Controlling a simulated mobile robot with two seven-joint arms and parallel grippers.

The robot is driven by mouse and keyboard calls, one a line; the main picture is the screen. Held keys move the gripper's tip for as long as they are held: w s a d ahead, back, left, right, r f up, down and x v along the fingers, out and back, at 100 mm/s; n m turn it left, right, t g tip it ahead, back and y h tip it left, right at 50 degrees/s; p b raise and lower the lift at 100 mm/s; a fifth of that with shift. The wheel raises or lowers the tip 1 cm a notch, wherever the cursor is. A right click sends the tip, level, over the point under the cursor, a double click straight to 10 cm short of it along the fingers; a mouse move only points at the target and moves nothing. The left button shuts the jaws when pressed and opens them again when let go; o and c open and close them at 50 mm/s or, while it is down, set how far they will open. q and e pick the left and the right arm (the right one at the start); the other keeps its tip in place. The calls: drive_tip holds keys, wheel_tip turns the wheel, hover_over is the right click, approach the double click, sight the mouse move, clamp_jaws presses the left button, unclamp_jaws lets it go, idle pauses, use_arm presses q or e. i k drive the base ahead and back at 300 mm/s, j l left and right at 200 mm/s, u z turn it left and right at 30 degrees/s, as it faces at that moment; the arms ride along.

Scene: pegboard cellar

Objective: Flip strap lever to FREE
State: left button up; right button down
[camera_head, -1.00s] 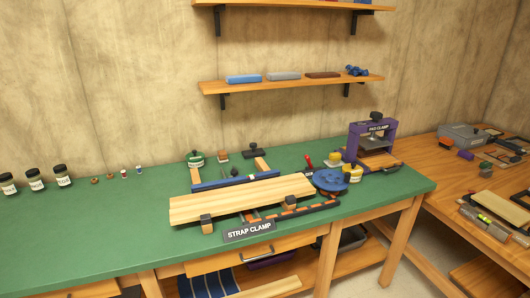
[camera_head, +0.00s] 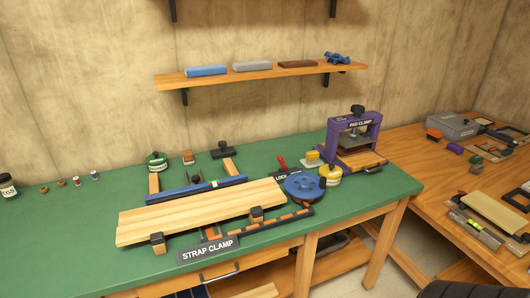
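The strap clamp is on the green bench, with a black sign (camera_head: 208,249) reading STRAP CLAMP at its front edge. A small red lever (camera_head: 282,161) stands up behind the round blue wheel (camera_head: 305,187). A small dark label (camera_head: 281,171) beside the lever seems to read LOCK; the lever's exact setting is too small to tell. Wooden boards (camera_head: 200,212) lie in the clamp in front of a blue bar (camera_head: 195,190). An orange and black strip (camera_head: 270,224) runs along the front.
A purple pad clamp (camera_head: 373,129) stands right of the wheel. A yellow-labelled jar (camera_head: 331,175) is close beside the wheel, and a green-lidded jar (camera_head: 156,161) stands behind the boards. A wooden side table (camera_head: 440,190) adjoins at right.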

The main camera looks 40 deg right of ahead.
sight(280, 158)
drive_tip(key=i+l+u, duration=0.1)
drive_tip(key=l, duration=0.6)
drive_tip(key=i+l, duration=0.15)
drive_tip(key=l, duration=0.5)
drive_tip(key=i+l+u, duration=0.15)
drive_tip(key=l, duration=0.55)
drive_tip(key=k, duration=0.05)
